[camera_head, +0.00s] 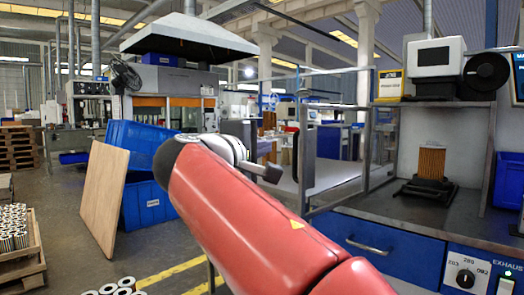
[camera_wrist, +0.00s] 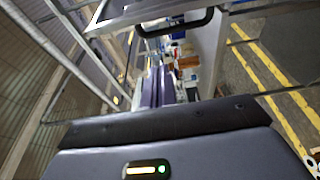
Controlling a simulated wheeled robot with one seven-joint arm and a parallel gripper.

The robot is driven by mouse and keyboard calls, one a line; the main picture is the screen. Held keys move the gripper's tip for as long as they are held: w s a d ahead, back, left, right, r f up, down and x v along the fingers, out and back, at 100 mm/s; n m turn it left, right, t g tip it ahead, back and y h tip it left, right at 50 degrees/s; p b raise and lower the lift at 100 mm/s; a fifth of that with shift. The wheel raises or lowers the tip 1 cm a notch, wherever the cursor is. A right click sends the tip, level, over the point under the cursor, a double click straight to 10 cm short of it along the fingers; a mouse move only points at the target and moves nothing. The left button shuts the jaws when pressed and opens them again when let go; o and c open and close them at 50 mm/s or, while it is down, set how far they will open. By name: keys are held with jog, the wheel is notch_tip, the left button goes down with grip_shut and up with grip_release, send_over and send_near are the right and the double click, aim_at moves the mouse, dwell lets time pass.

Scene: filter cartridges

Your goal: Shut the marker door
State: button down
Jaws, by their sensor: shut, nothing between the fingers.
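The marker door (camera_head: 303,125) is a see-through panel in a grey metal frame. In the head view it stands swung open, out to the left of the marker cabinet (camera_head: 437,149), whose front is uncovered. In the wrist view a black bar handle (camera_wrist: 176,27) shows at the top, apart from my gripper; it looks like the door's handle. My gripper (camera_head: 270,173) is at the end of my red arm, left of the door frame in the head view. It is shut and empty. Its fingertips are hard to make out in either view.
Inside the cabinet a ribbed orange cartridge (camera_head: 431,161) stands on a black fixture (camera_head: 425,192). A blue drawer front (camera_head: 375,247) and a knob panel (camera_head: 467,278) are below. Blue crates (camera_head: 147,203) and a leaning wooden board (camera_head: 103,195) stand at left. Yellow-striped floor lies between.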

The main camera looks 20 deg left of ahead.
aim_at(296, 144)
jog(key=w+d, duration=0.3)
jog(key=w, duration=0.1)
jog(key=shift+w+d, duration=0.25)
jog(key=shift+d, duration=0.15)
jog(key=shift+s+d+b, duration=0.15)
jog(key=shift+d+b, duration=0.15)
jog(key=shift+d, duration=0.05)
